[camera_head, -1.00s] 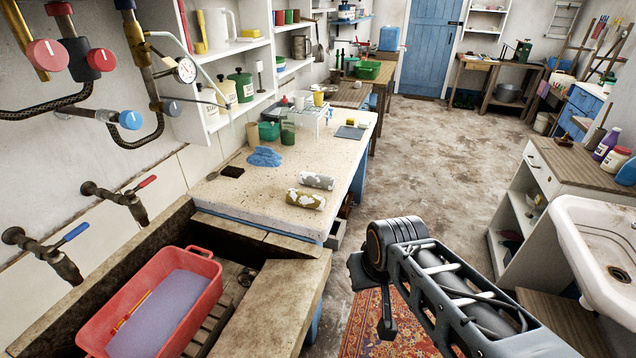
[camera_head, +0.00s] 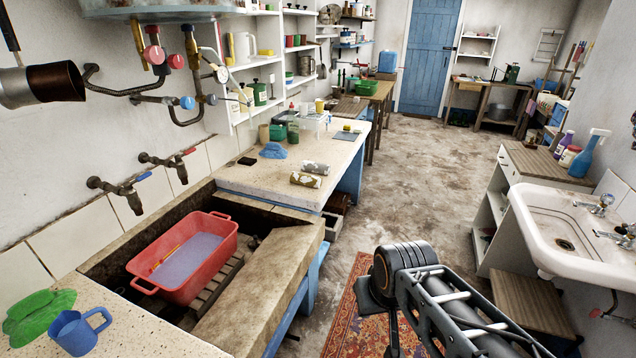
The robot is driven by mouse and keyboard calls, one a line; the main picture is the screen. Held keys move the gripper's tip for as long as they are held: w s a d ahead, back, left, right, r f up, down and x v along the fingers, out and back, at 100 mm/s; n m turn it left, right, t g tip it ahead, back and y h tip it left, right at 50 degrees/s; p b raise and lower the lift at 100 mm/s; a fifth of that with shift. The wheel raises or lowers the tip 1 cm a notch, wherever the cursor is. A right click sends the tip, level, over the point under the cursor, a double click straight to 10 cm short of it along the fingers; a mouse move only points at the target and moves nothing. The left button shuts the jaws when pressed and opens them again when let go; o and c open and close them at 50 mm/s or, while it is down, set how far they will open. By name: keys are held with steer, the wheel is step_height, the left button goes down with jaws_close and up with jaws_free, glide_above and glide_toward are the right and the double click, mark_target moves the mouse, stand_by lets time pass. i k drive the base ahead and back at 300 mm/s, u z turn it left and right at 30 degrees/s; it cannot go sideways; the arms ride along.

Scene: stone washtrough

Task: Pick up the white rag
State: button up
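I cannot pick out a plainly white rag in this view. A crumpled blue cloth (camera_head: 274,150) lies on the speckled worktop (camera_head: 250,178). Two rolled, patchy white objects lie side by side near the worktop's front edge: a brownish roll (camera_head: 305,180) and a greyer roll (camera_head: 315,168). My arm reaches in from the lower right over the floor, apart from the worktop. Dark parts hang below its round joint; whether the gripper fingers are open or shut does not show.
A red tub (camera_head: 222,240) of lilac liquid sits in the stone trough (camera_head: 262,283). A blue mug (camera_head: 76,334) stands beside the green cloth. A white basin (camera_head: 560,215) is at right. A patterned rug (camera_head: 345,325) lies below; the floor beyond is clear.

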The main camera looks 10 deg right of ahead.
mark_target(317, 168)
steer(key=z, duration=0.95)
steer(key=i, duration=1.55)
steer(key=u, duration=0.55)
steer(key=i, duration=0.75)
steer(key=u, duration=1.25)
steer(key=i, duration=0.35)
steer(key=u, duration=0.35)
